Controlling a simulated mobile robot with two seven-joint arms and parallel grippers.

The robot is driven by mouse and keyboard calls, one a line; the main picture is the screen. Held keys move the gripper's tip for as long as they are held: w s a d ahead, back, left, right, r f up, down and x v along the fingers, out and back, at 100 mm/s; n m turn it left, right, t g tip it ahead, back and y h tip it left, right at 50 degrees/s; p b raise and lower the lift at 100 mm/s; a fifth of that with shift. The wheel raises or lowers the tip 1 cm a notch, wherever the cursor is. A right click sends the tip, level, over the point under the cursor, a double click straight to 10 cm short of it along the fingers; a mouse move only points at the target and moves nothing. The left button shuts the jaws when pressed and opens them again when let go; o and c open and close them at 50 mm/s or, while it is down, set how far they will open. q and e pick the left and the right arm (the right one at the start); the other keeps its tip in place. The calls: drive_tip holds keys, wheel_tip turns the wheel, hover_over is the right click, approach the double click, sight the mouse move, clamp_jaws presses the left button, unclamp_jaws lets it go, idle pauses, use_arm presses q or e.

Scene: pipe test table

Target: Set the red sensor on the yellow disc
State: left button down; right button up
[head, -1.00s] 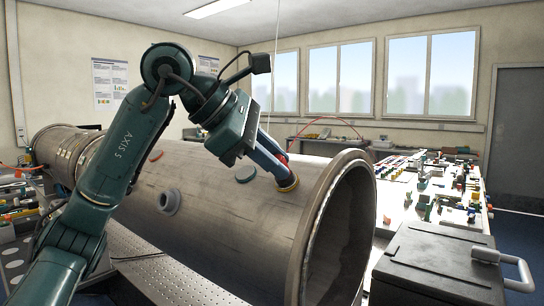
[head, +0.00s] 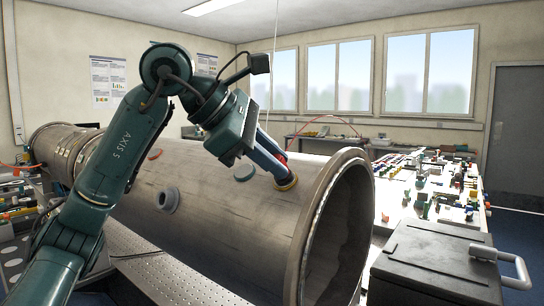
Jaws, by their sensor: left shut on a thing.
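My left gripper (head: 272,166) reaches down to the upper right side of the big grey pipe (head: 235,225), near its open end. It is shut on the red sensor (head: 283,157), and only a small red part shows past the dark and blue finger parts. The yellow disc (head: 288,185) shows as a yellow rim on the pipe, right at the fingertips. The sensor's lower end is hidden, so I cannot tell whether it touches the disc. My right gripper is not in view.
The pipe also carries a reddish disc (head: 154,153), a green disc (head: 244,173) and a grey round port (head: 168,200). A dark lidded case (head: 430,260) stands at the lower right. A cluttered white table (head: 400,205) is behind it.

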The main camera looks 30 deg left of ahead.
use_arm(q)
drive_tip(key=shift+f, duration=0.15)
drive_tip(key=c, duration=1.4)
unclamp_jaws()
drive_tip(key=shift+w, duration=0.15)
drive_tip(key=shift+o, duration=1.1)
drive_tip(key=v, duration=1.3)
